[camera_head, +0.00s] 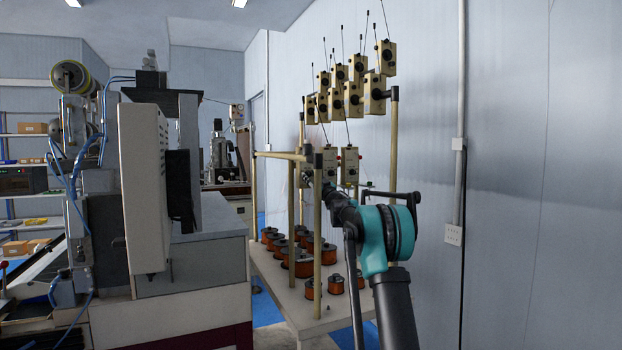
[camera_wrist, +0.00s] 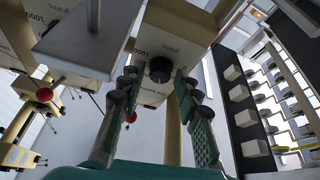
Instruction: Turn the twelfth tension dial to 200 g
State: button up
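Cream tension boxes with black dials stand in rows on a frame in the head view, several upper ones (camera_head: 353,98) and a lower group (camera_head: 328,163). In the wrist view a cream box (camera_wrist: 160,35) with small print faces me, with its round black dial (camera_wrist: 160,70) near the middle. My gripper (camera_wrist: 157,74) is open, its two green-and-black fingers on either side of that dial, with small gaps showing. In the head view my gripper (camera_head: 324,186) is at the lower boxes, mostly hidden behind my arm. The dial's setting and box number cannot be read.
Wooden posts (camera_head: 317,235) of the frame stand close to my arm. Orange spools (camera_head: 304,265) sit on the pale base below. A large machine (camera_head: 145,190) stands left, and a wall (camera_head: 530,150) lies right.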

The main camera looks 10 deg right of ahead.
grip_shut()
jog(key=shift+n, duration=0.4)
jog(key=n+g+y, duration=0.1)
jog(key=n, duration=0.1)
jog(key=n+g+y, duration=0.1)
jog(key=n, duration=0.2)
jog(key=shift+d, duration=0.15)
jog(key=shift+n+g+y, duration=0.4)
jog(key=shift+n, duration=0.8)
jog(key=shift+n+g+y, duration=0.4)
jog(key=shift+n, duration=0.8)
jog(key=shift+r, duration=0.1)
jog(key=shift+o, duration=2)
grip_release()
